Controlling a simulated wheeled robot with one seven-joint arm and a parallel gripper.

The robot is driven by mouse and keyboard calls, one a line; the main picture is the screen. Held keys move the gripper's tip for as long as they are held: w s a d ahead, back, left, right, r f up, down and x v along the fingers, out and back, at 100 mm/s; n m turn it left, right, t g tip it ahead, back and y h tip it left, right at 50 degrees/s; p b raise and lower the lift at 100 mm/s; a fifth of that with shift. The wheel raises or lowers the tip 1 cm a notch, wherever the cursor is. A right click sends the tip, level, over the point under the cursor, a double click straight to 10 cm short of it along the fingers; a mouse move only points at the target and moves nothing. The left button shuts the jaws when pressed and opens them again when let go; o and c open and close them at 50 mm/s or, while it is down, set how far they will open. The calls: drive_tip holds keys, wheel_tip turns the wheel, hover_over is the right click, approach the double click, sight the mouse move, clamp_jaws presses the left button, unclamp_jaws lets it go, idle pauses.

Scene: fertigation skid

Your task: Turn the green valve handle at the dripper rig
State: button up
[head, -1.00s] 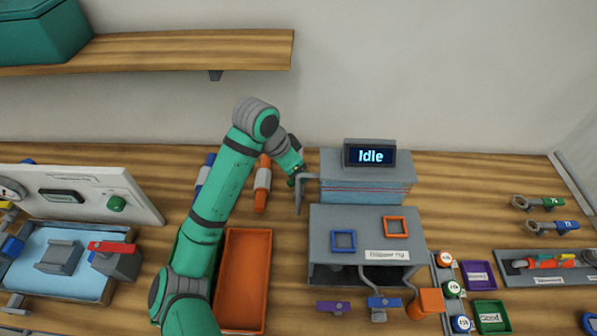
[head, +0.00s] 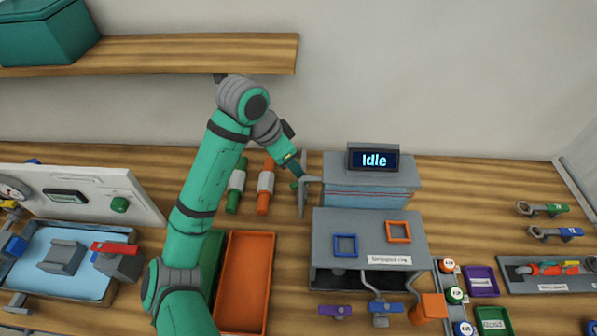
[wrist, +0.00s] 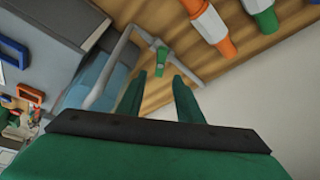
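The dripper rig (head: 369,225) is a grey box with a blue-sided tank (head: 368,198) behind it. A grey pipe (head: 302,205) stands at the tank's left side. The small green valve handle (wrist: 162,58) is on this pipe in the wrist view, just beyond my fingertips; in the head view it is a small green bit (head: 294,186). My gripper (wrist: 160,77) is open and empty, its two dark green fingers apart and pointing toward the handle. In the head view my gripper (head: 298,170) is above the pipe. I cannot tell any contact.
Green-and-white (head: 236,187) and orange-and-white (head: 265,187) cylinders lie left of the pipe. An orange tray (head: 245,280) is in front of them. A wooden shelf (head: 190,52) is on the wall behind my arm.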

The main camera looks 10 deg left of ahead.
drive_tip(key=shift+v, duration=2.05)
idle(1.0)
drive_tip(key=shift+s+a, duration=0.1)
drive_tip(key=shift+a, duration=0.05)
drive_tip(key=shift+w+f, duration=0.1)
drive_tip(key=shift+w, duration=0.15)
idle(0.9)
drive_tip(key=shift+s, duration=0.25)
idle(0.3)
drive_tip(key=shift+w, duration=0.2)
idle(0.8)
